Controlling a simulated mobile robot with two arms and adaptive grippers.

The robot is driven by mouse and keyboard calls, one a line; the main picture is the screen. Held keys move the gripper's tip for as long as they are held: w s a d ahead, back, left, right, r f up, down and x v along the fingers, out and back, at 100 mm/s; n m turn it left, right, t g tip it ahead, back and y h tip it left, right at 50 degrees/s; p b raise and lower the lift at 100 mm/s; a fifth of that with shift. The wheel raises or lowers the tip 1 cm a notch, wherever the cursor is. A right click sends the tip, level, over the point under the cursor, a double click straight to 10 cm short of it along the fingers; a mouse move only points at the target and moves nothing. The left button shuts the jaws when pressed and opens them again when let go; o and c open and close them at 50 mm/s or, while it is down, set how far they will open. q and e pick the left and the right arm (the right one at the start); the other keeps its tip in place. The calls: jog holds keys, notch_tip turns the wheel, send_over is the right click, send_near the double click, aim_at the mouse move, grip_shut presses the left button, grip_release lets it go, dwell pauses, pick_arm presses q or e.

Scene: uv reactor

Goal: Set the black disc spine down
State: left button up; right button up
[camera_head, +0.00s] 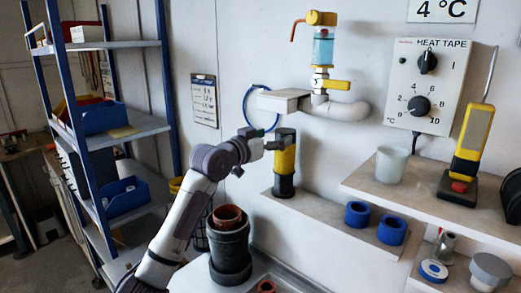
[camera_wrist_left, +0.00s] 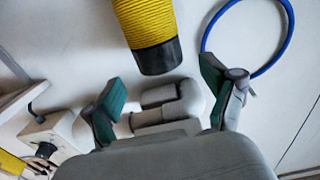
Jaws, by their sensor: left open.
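A black and yellow ribbed cylinder (camera_head: 284,160) stands upright on the lower wall shelf, with a black top and a black base. I cannot tell whether it is or holds the black disc spine. My left gripper (camera_head: 266,143) is beside its upper part, on its left. In the left wrist view the fingers of this gripper (camera_wrist_left: 165,95) are spread with nothing between them gripped. The cylinder's yellow ribbed body (camera_wrist_left: 145,22) and black end show above the fingers, apart from them. My right gripper is out of view.
Blue rings (camera_head: 391,230) sit farther right on the lower shelf (camera_head: 325,224). A white pipe (camera_head: 340,109) and a blue hose loop (camera_head: 246,108) are on the wall close above my gripper. A black pot (camera_head: 230,252) stands below my arm. The shelf between cylinder and rings is clear.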

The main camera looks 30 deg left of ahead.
pick_arm(q)
jog(key=s+b, duration=0.2)
jog(key=s, duration=0.4)
jog(key=shift+s+a, duration=0.2)
jog(key=shift+a, duration=0.25)
